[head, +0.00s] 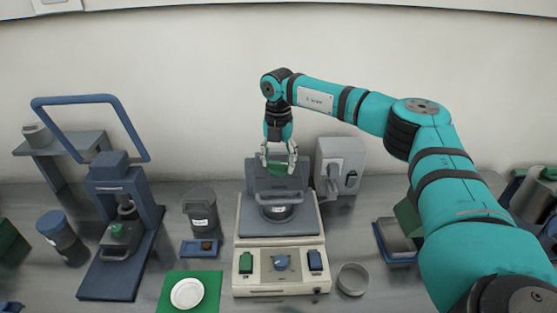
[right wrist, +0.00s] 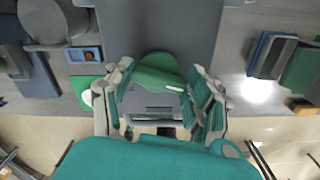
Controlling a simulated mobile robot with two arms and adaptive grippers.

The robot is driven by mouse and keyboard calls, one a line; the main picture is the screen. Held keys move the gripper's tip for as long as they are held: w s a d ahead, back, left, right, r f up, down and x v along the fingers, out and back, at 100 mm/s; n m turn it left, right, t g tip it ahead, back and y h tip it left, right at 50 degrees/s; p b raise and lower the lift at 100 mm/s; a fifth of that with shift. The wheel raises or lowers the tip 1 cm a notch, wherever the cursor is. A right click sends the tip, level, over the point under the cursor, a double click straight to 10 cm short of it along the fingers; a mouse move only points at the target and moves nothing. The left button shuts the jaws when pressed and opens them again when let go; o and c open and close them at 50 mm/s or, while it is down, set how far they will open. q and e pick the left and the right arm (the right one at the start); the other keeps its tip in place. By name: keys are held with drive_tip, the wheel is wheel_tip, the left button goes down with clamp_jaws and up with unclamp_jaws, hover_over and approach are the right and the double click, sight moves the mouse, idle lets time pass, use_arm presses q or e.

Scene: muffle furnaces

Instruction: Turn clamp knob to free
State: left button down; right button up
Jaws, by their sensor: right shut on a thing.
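The green clamp knob (head: 279,171) is above the dark grey upper plate of the cream bench machine (head: 245,222). It also shows in the right wrist view (right wrist: 157,72) as a round green piece with a ridge. My right gripper (head: 278,160) points down from above with its fingers on either side of the knob, shut on it. Its fingers flank the knob in the right wrist view too. The fingers hide part of the knob. My left gripper is not in view.
A blue press (head: 119,250) stands to the left, with a grey lidded pot (head: 200,212) between. A green mat (head: 166,301) with a white dish (head: 187,293) lies in front.

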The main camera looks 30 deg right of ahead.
drive_tip(key=n, duration=0.5)
drive_tip(key=shift+a+n, duration=0.1)
drive_tip(key=shift+n, duration=0.3)
drive_tip(key=n, duration=0.5)
drive_tip(key=shift+a, duration=0.1)
drive_tip(key=n, duration=0.6)
drive_tip(key=shift+n, duration=0.4)
drive_tip(key=n, duration=0.5)
drive_tip(key=shift+a, duration=0.1)
drive_tip(key=n, duration=0.5)
drive_tip(key=shift+s+n, duration=0.1)
drive_tip(key=shift+n, duration=0.3)
drive_tip(key=n, duration=0.5)
drive_tip(key=shift+s+r+b, duration=0.1)
drive_tip(key=shift+b, duration=0.2)
drive_tip(key=n, duration=0.5)
drive_tip(key=shift+n, duration=0.4)
drive_tip(key=n, duration=0.5)
drive_tip(key=shift+d+n, duration=0.2)
drive_tip(key=shift+n, duration=0.2)
